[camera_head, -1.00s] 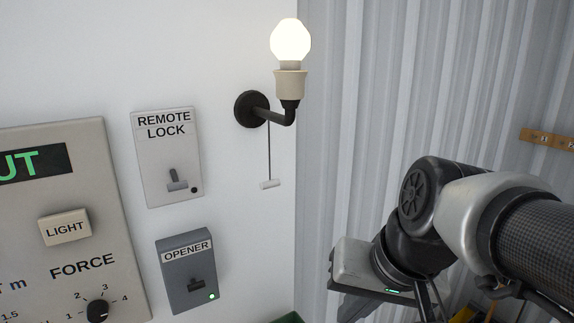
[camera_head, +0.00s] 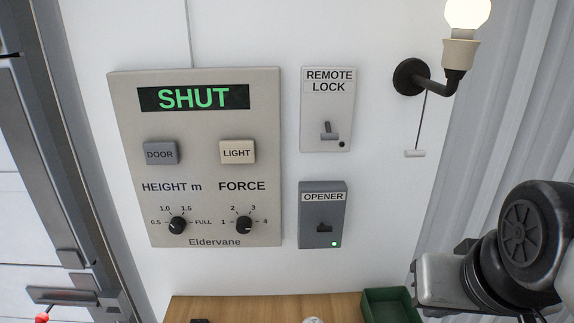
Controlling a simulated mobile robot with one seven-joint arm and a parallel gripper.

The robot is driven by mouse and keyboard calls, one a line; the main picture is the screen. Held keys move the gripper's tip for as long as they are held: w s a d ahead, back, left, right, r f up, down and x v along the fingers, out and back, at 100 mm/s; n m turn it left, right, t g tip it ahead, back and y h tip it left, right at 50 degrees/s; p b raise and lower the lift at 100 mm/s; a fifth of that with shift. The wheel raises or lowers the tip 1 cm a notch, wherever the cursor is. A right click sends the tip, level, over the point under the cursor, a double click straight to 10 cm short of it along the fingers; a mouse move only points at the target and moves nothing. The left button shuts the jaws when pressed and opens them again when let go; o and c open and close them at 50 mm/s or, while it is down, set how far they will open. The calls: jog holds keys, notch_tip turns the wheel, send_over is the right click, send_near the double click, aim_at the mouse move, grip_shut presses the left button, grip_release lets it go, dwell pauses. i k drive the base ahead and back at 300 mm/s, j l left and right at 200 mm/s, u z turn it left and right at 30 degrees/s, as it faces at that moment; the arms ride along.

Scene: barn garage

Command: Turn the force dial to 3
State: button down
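The force dial (camera_head: 244,225) is a small black round knob with a pale mark, under the word FORCE on the beige control panel (camera_head: 195,125). The numbers 1 to 4 are printed around it. The mark seems to lean to the upper right, but it is too small to tell which number it points at. My gripper (camera_head: 440,284) is at the lower right, well apart from the panel. Its grey housing shows, but its fingertips do not.
A similar height dial (camera_head: 177,225) sits left of the force dial. The remote lock (camera_head: 327,132) and opener box (camera_head: 322,228) are on the wall between panel and arm. A lamp pull cord (camera_head: 415,153) hangs above my gripper. A green bin (camera_head: 388,306) stands below on a wooden surface (camera_head: 250,307).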

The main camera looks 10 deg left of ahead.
aim_at(243, 224)
jog(key=u, duration=1.35)
